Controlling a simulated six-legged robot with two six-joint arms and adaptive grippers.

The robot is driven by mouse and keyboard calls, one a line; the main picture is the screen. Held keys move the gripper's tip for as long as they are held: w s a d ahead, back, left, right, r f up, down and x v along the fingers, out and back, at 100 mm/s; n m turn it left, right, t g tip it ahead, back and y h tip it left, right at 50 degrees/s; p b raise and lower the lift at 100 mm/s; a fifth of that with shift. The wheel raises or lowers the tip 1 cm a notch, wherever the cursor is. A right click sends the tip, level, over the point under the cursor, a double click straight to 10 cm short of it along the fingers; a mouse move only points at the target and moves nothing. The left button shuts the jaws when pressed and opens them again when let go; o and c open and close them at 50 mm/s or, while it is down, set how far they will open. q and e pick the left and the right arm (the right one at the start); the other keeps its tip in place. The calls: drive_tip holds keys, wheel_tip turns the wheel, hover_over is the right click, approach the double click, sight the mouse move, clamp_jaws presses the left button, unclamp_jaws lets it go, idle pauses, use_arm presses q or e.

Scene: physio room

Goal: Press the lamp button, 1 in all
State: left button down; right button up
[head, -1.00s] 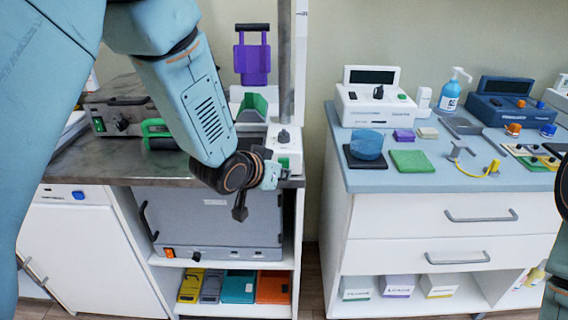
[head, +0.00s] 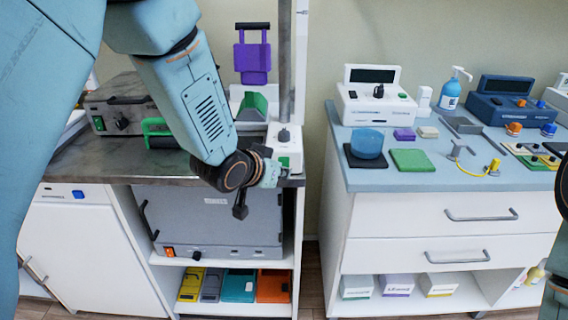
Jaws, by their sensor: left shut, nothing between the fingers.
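A white box (head: 286,139) stands at the right front corner of the dark bench, with a grey pole (head: 285,60) rising behind its dark knob. I take it for the lamp's base. A small green button (head: 284,161) shows on its front face; whether this is the lamp button I cannot tell for sure. My left gripper (head: 277,172) is shut and empty, just below and left of the green button, close to the box's front. Contact cannot be made out. My right gripper is out of view.
A grey cabinet (head: 225,220) sits under the dark bench top (head: 95,163). A purple clamp-like thing (head: 252,55) and a green tray (head: 251,106) are behind the gripper. A blue-topped drawer unit (head: 450,178) stands to the right, across a narrow gap.

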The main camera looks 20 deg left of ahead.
use_arm(q)
drive_tip(key=shift+f, duration=0.1)
drive_tip(key=shift+w, duration=0.15)
idle(0.3)
drive_tip(key=shift+w+a, duration=0.15)
drive_tip(key=shift+w, duration=0.15)
